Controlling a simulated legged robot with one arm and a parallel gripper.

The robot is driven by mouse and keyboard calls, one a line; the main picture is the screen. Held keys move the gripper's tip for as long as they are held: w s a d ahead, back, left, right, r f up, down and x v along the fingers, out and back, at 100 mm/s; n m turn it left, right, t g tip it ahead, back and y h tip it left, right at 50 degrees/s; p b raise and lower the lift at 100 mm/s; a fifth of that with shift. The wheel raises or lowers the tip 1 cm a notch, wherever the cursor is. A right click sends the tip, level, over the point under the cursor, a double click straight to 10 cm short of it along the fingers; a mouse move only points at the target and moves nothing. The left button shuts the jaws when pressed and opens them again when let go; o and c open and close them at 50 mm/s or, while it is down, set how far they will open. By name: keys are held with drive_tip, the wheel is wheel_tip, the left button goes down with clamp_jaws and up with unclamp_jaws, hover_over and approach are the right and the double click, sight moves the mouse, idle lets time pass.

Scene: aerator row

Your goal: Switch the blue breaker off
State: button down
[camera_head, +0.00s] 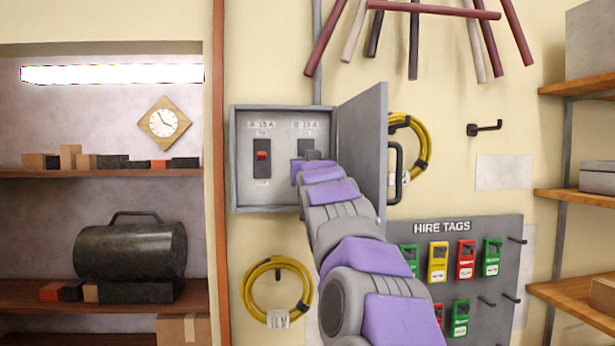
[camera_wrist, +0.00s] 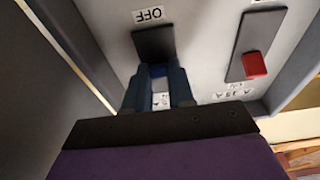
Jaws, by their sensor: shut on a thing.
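An open grey breaker box (camera_head: 238,160) hangs on the wall, with two switches on dark plates. The red breaker (camera_head: 262,156) is on the left, its lever towards the ON end; it also shows in the wrist view (camera_wrist: 254,65). The blue breaker (camera_wrist: 158,71) is on the right plate, its lever mostly hidden between my fingers. My gripper (camera_wrist: 157,82) is inside the box, shut on that blue lever. In the wrist view, which is upside down, an OFF label (camera_wrist: 149,14) shows beyond the plate's end. The lever's exact position is hard to tell.
The box door (camera_head: 362,145) stands open just right of my arm, with a handle (camera_head: 395,172). A yellow cable coil (camera_head: 277,290) hangs below the box, and a hire tags board (camera_head: 470,250) is at lower right. Shelves (camera_head: 110,173) stand at left.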

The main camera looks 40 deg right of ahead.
drive_tip(key=shift+f, duration=0.1)
idle(0.5)
drive_tip(key=c, duration=1)
unclamp_jaws()
drive_tip(key=shift+o, duration=0.2)
drive_tip(key=v, duration=1.7)
drive_tip(key=shift+f+b, duration=0.2)
drive_tip(key=shift+b, duration=0.2)
drive_tip(key=shift+a, duration=0.1)
